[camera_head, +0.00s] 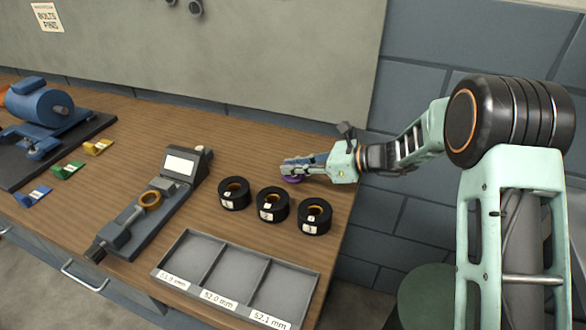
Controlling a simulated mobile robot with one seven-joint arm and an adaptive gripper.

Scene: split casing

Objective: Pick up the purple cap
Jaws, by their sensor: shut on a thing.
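The purple cap (292,179) is at the right part of the wooden bench, behind the black rings. Only its lower edge shows below my gripper (288,168), which covers the rest. My gripper reaches in from the right and is shut on the purple cap. The cap is at or very near the bench top; I cannot tell whether it touches it.
Black rings (272,205) stand just in front of my gripper. A grey compartment tray (168,271) lies at the bench's front edge. A grey measuring device (130,224) and a blue motor (40,105) are left. The bench (240,140) behind the rings is clear.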

